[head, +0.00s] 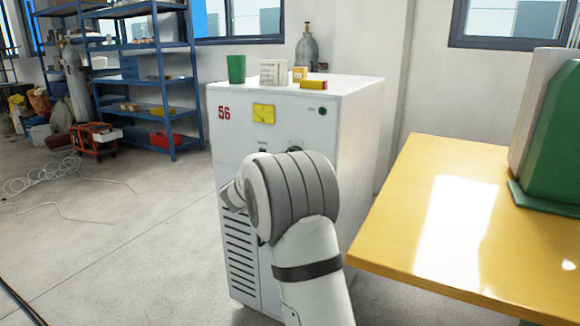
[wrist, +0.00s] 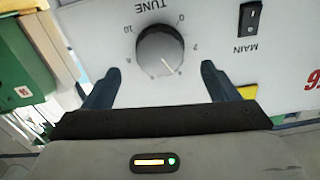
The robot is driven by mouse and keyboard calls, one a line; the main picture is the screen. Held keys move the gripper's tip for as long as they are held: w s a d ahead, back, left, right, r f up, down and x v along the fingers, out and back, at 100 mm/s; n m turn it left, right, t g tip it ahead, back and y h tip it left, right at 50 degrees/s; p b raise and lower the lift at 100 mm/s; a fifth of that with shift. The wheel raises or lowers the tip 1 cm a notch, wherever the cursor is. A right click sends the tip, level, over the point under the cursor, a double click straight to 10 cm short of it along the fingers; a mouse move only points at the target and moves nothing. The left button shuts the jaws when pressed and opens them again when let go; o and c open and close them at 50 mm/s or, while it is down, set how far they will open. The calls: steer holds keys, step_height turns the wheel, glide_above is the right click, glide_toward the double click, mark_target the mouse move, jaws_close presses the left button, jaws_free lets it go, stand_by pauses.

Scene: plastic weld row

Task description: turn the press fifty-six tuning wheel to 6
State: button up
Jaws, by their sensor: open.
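The press cabinet (head: 350,125) marked with a red 56 stands in the middle of the head view. Its tuning wheel (wrist: 160,50) is a round grey knob under the upside-down word TUNE in the wrist view. Numbers ring the wheel; 10 and 0 are readable. A pale pointer mark seems to face the lower right, but the number there is too small to read surely. My gripper (wrist: 159,73) is open, its dark fingers on either side of the wheel's lower part in the picture. In the head view my arm hides the gripper and most of the wheel.
A black MAIN switch (wrist: 250,17) sits beside the wheel. A green cup (head: 236,69) and small boxes stand on the cabinet. A yellow table (head: 420,200) is close on the right.

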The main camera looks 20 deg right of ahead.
steer(key=b+x, duration=0.1)
steer(key=x, duration=0.5)
steer(key=shift+c, duration=0.4)
steer(key=c, duration=0.9)
